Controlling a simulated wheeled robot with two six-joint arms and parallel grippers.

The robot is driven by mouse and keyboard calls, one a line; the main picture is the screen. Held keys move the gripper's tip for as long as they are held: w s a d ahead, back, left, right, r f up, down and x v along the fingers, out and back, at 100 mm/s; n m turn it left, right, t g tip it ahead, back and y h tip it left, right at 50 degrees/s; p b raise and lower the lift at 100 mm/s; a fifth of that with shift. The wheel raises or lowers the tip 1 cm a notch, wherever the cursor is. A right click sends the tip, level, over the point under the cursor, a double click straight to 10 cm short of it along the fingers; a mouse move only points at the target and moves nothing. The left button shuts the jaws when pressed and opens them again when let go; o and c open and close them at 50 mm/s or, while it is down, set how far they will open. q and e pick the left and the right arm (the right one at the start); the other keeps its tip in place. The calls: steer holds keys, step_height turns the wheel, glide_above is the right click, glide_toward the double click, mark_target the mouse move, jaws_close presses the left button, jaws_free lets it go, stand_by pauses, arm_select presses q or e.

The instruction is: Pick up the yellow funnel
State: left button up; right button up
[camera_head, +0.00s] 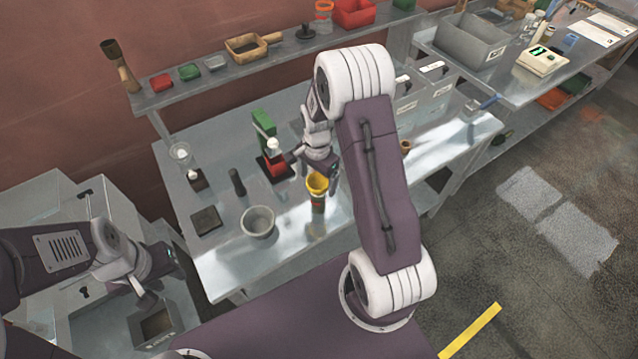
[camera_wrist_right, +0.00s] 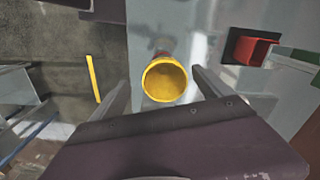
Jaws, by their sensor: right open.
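The yellow funnel (camera_head: 317,184) sits upright on top of a small reddish-brown container (camera_head: 317,204) near the front edge of the metal bench. In the right wrist view the round mouth of the funnel (camera_wrist_right: 164,79) faces the camera. My right gripper (camera_wrist_right: 160,88) is open, with one finger on each side of the funnel and clear space at both sides. In the head view my right gripper (camera_head: 325,172) is right by the funnel, and its fingers are partly hidden. My left gripper (camera_head: 165,262) is at the lower left, far from the funnel; its fingertips are unclear.
A green and red press-like device (camera_head: 270,150) stands just left of the funnel. A grey bowl (camera_head: 258,221), a dark pestle-like object (camera_head: 237,182) and a dark square pad (camera_head: 206,221) are farther left. A shelf (camera_head: 300,43) runs behind. The bench right of the funnel is mostly clear.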

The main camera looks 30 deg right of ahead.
mark_target(317, 180)
steer(key=shift+w+f, duration=0.25)
steer(key=shift+w, duration=0.05)
steer(key=shift+w+d+f+p, duration=0.1)
steer(key=shift+w+f+p, duration=0.15)
steer(key=shift+f+p, duration=0.3)
steer(key=shift+w+d+f+p, duration=0.1)
steer(key=shift+w+f+p, duration=0.15)
steer(key=shift+f, duration=0.35)
steer(key=shift+s+d+f+p, duration=0.15)
steer(key=shift+f+p, duration=0.3)
steer(key=shift+f, duration=0.8)
steer(key=shift+s+f, duration=0.3)
steer(key=shift+s, duration=0.1)
steer(key=shift+w, duration=0.25)
steer(key=c, duration=1.5)
arm_select(q)
steer(key=shift+w+r, duration=0.35)
steer(key=shift+r, duration=0.2)
steer(key=shift+w+r, duration=0.3)
steer(key=shift+r, duration=0.25)
arm_select(e)
steer(key=shift+o, duration=0.2)
steer(key=shift+s, duration=0.1)
